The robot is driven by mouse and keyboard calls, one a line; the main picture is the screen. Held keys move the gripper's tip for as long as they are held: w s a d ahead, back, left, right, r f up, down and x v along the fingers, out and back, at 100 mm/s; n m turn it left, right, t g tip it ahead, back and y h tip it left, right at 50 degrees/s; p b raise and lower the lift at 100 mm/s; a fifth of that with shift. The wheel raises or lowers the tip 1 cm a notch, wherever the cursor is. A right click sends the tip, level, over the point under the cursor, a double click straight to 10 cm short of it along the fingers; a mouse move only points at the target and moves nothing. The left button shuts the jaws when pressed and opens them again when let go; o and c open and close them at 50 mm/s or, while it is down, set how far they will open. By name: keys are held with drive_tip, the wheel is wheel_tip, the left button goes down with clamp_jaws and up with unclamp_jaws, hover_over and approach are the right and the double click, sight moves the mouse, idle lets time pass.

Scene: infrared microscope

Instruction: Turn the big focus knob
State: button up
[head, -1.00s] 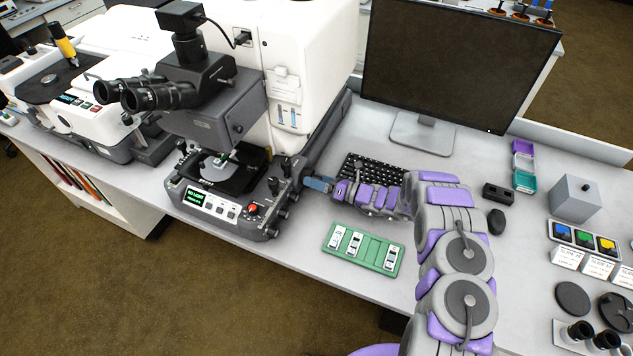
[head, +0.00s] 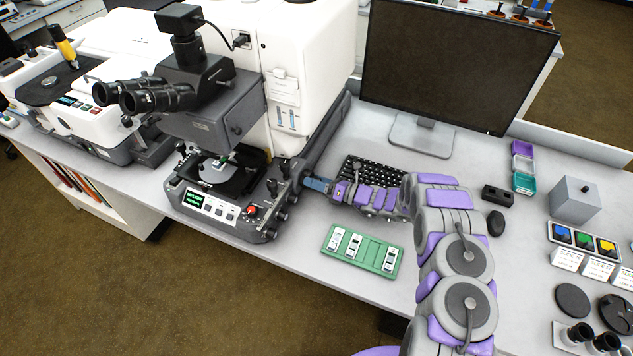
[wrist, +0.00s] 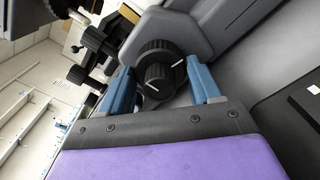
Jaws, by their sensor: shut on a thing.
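The big focus knob (wrist: 149,54) is a dark ribbed ring on the microscope's side. A smaller dark knob with a white line (wrist: 158,77) sits in front of its middle. In the wrist view my gripper (wrist: 160,84) has one blue finger on each side of the knob pair, closed on the big focus knob. The exact finger contact is partly hidden. In the head view my gripper (head: 318,184) reaches in from the right to the right side of the microscope (head: 225,205), and the knob is mostly hidden there.
A green slide tray (head: 362,250) lies in front of my forearm. The keyboard (head: 372,168) is behind it, with a monitor (head: 458,65) farther back. Other dark knobs (wrist: 97,42) sit close beside the gripped knob.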

drive_tip(key=shift+d+n+p, duration=0.1)
drive_tip(key=shift+n+p, duration=0.2)
drive_tip(key=shift+p, duration=0.4)
drive_tip(key=shift+r+n+p, duration=0.1)
drive_tip(key=shift+n+p, duration=0.6)
drive_tip(key=shift+p, duration=0.2)
drive_tip(key=shift+n+p, duration=0.6)
drive_tip(key=shift+n, duration=0.2)
drive_tip(key=n, duration=0.4)
drive_tip(key=shift+d+f, duration=0.1)
drive_tip(key=shift+f, duration=0.1)
drive_tip(key=n+b, duration=0.2)
drive_tip(key=n, duration=0.4)
drive_tip(key=shift+f+b, duration=0.1)
drive_tip(key=shift+b, duration=0.3)
drive_tip(key=shift+s+n+b, duration=0.15)
drive_tip(key=shift+n+b, duration=1.75)
drive_tip(key=shift+n, duration=0.7)
drive_tip(key=o, duration=1.1)
drive_tip(key=shift+c, duration=0.2)
